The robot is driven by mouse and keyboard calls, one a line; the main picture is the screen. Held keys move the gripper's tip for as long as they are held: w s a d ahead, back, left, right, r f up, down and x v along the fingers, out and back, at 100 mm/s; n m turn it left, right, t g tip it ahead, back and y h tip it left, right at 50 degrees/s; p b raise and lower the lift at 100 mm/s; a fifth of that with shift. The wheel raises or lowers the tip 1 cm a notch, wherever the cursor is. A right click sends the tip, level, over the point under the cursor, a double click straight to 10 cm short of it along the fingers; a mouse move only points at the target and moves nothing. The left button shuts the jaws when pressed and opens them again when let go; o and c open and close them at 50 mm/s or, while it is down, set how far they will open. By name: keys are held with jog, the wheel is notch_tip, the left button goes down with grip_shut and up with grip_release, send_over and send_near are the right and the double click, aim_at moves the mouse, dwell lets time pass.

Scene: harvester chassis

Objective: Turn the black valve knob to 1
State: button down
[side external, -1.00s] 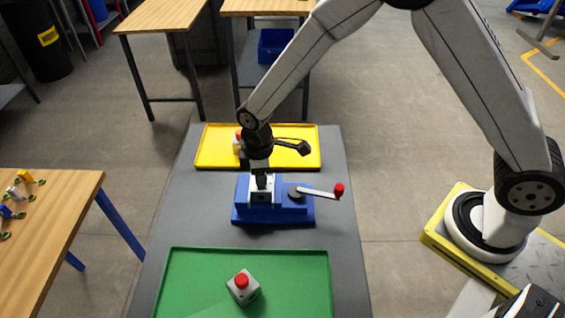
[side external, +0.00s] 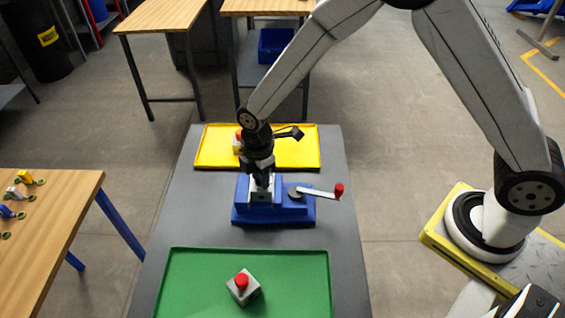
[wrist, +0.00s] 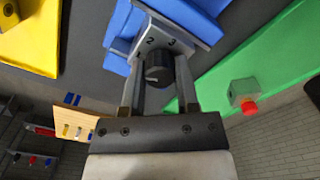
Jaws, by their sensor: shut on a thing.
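The black valve knob (wrist: 158,68) sits on a grey plate (wrist: 162,36) on the blue chassis (side external: 300,212). The plate shows the numbers 1, 2 and 3 in the wrist view, with 1 at the left. My gripper (side external: 262,184) points down onto the chassis. In the wrist view its two fingers (wrist: 160,92) stand on either side of the knob and are shut on it. Which number the knob points to is too small to tell. In the side external view my gripper hides the knob.
A crank with a red handle (side external: 339,190) sticks out at the chassis's right. A yellow tray (side external: 300,150) lies behind, and a green tray (side external: 300,290) in front holds a grey box with a red button (side external: 242,288). The grey table is clear beside the chassis.

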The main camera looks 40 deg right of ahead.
jog(key=shift+c, duration=1.7)
grip_release()
jog(key=shift+r, duration=0.15)
jog(key=shift+r, duration=3.8)
